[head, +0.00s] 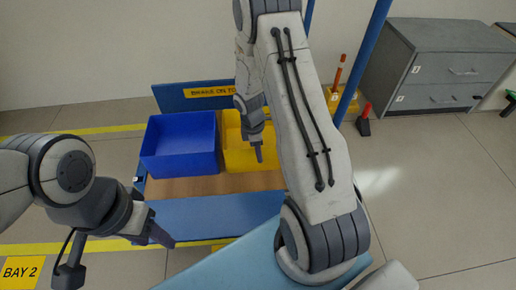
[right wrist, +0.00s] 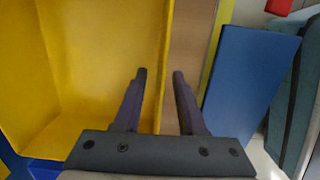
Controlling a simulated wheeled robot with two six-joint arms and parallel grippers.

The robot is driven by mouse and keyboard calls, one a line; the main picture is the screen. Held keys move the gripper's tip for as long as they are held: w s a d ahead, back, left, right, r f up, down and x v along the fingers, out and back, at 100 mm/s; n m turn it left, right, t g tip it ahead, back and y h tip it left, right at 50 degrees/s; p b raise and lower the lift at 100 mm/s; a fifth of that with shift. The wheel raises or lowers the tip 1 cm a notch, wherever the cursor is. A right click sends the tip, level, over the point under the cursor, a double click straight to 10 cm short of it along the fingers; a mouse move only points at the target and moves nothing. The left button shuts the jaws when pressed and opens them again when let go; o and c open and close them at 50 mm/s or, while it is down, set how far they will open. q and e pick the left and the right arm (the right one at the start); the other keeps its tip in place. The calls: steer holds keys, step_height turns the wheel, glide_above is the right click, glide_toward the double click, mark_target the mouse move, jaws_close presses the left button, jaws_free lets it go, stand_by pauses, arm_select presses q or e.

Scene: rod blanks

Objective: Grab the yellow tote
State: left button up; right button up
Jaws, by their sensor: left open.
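The yellow tote (head: 238,158) sits on the cart, right beside a blue tote (head: 180,165); my right arm hides its right part in the head view. My right gripper (head: 257,148) points down at the tote. In the right wrist view its two fingers (right wrist: 160,74) are apart, with the yellow tote's side wall (right wrist: 148,40) running between them; I cannot tell whether they touch it. The tote looks empty where I see inside. My left gripper (head: 163,238) is open and empty, in front of the cart at the left.
The cart has a wooden deck (head: 185,187) and blue end panels (head: 215,218). A grey drawer cabinet (head: 435,65) stands at the back right. A red-handled object (head: 363,120) stands on the floor near it.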

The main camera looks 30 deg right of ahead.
mark_target(263, 165)
steer(key=f+b, duration=0.2)
steer(key=f, duration=0.1)
steer(key=d+f+b, duration=0.1)
steer(key=shift+s+f, duration=0.15)
steer(key=shift+s, duration=0.15)
steer(key=shift+c, duration=0.3)
jaws_close()
stand_by(0.9)
